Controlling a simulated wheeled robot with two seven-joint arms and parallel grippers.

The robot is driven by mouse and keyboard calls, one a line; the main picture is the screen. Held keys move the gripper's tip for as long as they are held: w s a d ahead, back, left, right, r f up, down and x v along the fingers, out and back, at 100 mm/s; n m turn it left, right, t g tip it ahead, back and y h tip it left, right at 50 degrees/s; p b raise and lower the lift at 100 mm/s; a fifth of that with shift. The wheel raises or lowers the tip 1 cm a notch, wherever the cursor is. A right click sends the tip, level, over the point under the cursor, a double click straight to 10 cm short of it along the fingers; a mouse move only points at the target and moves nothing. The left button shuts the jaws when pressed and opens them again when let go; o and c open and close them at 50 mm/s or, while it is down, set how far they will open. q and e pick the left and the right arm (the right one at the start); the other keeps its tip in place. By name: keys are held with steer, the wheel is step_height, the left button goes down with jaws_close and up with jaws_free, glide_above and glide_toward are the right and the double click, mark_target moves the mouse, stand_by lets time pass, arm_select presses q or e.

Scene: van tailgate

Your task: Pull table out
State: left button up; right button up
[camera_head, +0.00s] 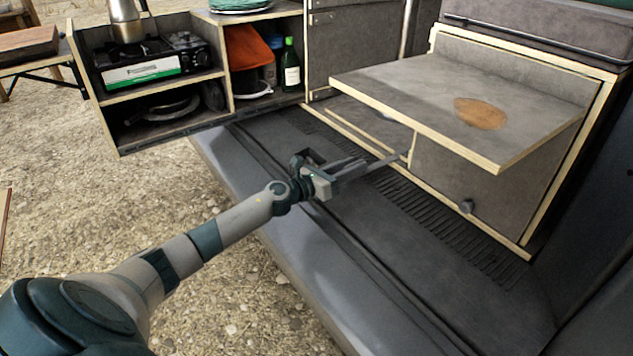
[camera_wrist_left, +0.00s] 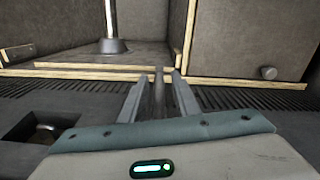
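The table (camera_head: 440,95) is a grey board with pale wooden edges and a round brown patch. It juts out level from the cabinet at the right of the head view. My right gripper is not in view.
A cabinet door with a round knob (camera_head: 466,206) is under the board. An open shelf unit (camera_head: 160,78) with a stove, green bottle (camera_head: 290,65) and silver pot stands at left. The dark van floor (camera_head: 400,250) is mostly clear. Gravel lies outside the bumper.

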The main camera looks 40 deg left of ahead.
arm_select(q)
steer(key=v, duration=1.6)
steer(key=shift+s, duration=0.4)
steer(key=shift+s+a, duration=0.1)
